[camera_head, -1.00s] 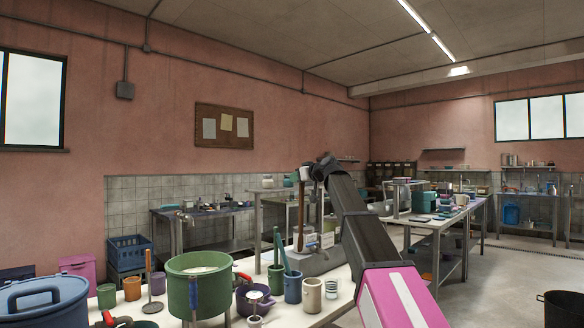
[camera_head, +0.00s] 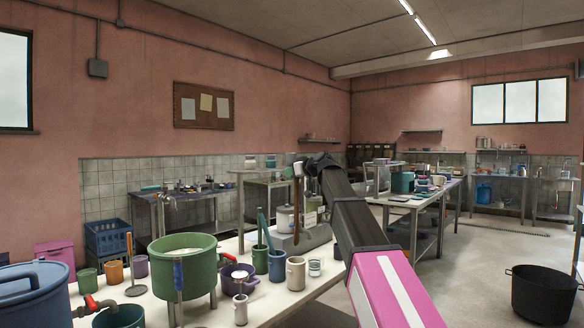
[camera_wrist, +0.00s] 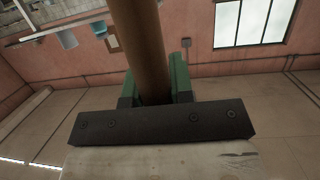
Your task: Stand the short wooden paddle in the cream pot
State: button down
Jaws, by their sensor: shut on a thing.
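My gripper (camera_head: 303,168) is shut on the short wooden paddle (camera_head: 298,207), a brown stick hanging roughly upright. In the wrist view the brown round shaft (camera_wrist: 140,45) sits between the green fingers (camera_wrist: 154,88). A cream pot (camera_head: 296,273) stands on the near table. In the head view the paddle's lower end shows above this pot and apart from it; the depth between them is hard to judge. Part of the paddle's top is hidden by the gripper.
A blue pot (camera_head: 277,266) holding a teal stick and a green pot (camera_head: 260,260) stand just left. A purple pot (camera_head: 238,281), a small pale pot (camera_head: 240,310), a glass (camera_head: 315,267) and a large green vat (camera_head: 184,268) are also close. A black bin (camera_head: 541,294) stands on the floor at right.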

aim_at(297, 210)
notch_tip(297, 210, down, 15)
jog(key=shift+f, duration=0.2)
dwell(1.4)
jog(key=shift+f, duration=1)
dwell(0.5)
jog(key=c, duration=0.9)
grip_release()
jog(key=v, duration=1)
jog(key=shift+s+d+r, duration=0.1)
jog(key=shift+s+d, duration=0.15)
jog(key=shift+d, duration=0.05)
